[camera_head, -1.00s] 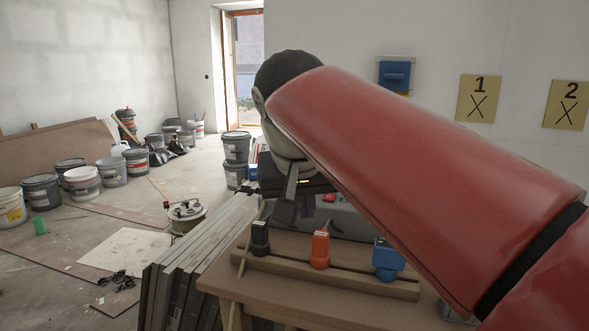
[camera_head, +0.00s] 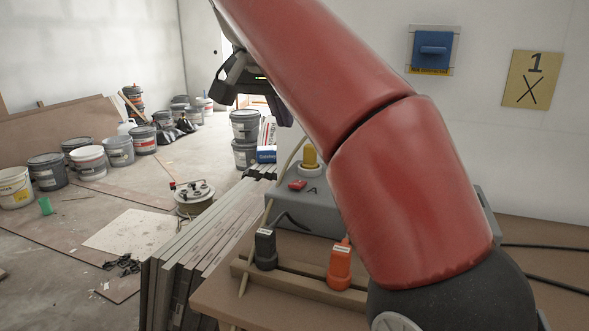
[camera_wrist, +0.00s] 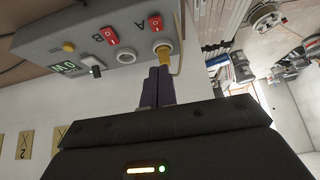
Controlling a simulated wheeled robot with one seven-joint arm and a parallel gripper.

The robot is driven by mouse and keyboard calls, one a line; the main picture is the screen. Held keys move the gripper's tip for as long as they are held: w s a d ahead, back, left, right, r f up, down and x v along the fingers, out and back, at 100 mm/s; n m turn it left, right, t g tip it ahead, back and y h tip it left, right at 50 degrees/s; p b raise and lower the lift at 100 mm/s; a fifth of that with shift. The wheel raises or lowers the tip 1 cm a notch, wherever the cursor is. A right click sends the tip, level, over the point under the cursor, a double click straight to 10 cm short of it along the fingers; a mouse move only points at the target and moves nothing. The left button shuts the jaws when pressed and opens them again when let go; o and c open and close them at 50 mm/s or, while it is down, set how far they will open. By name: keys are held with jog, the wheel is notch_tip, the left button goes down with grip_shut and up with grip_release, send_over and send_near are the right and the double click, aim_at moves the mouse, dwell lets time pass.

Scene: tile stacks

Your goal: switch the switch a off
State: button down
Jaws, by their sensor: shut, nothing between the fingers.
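Switch A is a small red rocker (camera_head: 297,184) beside the letter A on top of a grey box (camera_head: 345,212). It also shows in the wrist view (camera_wrist: 155,22), past the yellow plug (camera_wrist: 163,52) in its pale round socket. I cannot tell its on or off position. My gripper (camera_wrist: 158,70) has purple fingers, shut together and empty. In the wrist view the fingertips appear just below the yellow plug; I cannot tell whether they touch it. In the head view my gripper is above the box, its fingertips partly hidden.
A wooden rack holds a black plug (camera_head: 265,248) and an orange plug (camera_head: 340,266). A blue wall device (camera_head: 432,50) hangs behind. My arm hides the box's right part.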

jog(key=b, duration=0.4)
send_over(298, 183)
jog(key=s, duration=0.1)
jog(key=f, duration=0.9)
jog(key=shift+a+f, duration=0.1)
jog(key=shift+a, duration=0.15)
jog(key=shift+s+a+f, duration=0.1)
jog(key=shift+s+f, duration=0.15)
jog(key=shift+f, duration=0.45)
jog(key=shift+s+a+f+b, duration=0.1)
jog(key=shift+s+f+b, duration=0.15)
jog(key=shift+f+b, duration=0.45)
jog(key=shift+f, duration=0.15)
